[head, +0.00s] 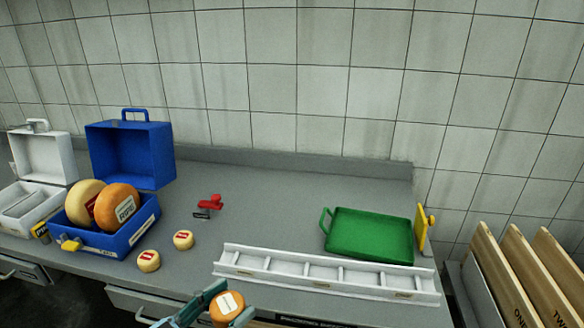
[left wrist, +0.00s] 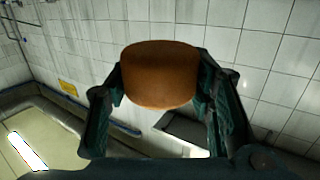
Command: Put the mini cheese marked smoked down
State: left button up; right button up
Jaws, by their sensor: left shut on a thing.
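My left gripper (head: 216,304) is shut on a small orange-brown cheese (head: 227,308) with a white label, at the front edge of the counter in the head view. The label's words are too small to read. In the left wrist view the cheese (left wrist: 158,75) sits between both fingers, its smooth brown side showing. Two small pale cheeses with red labels, a nearer one (head: 148,262) and a farther one (head: 183,240), stand on the counter left of the gripper. My right gripper is not in view.
An open blue case (head: 120,243) holds two large cheese wheels. A white case (head: 28,212) stands left of it. A white divided rack (head: 325,273) lies at the front; a green tray (head: 370,236) and red object (head: 210,202) are behind. Wooden boards (head: 515,275) stand right.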

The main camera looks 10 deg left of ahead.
pick_arm(q)
jog(key=w+a+r+n+t+y, duration=0.1)
jog(key=w+a+r+y, duration=0.15)
jog(key=w+r, duration=0.45)
jog(key=n+y, duration=1)
jog(key=y, duration=0.3)
send_over(185, 271)
notch_tip(185, 271, down, 5)
notch_tip(185, 271, down, 20)
jog(key=b, duration=0.8)
jog(key=shift+r, duration=0.15)
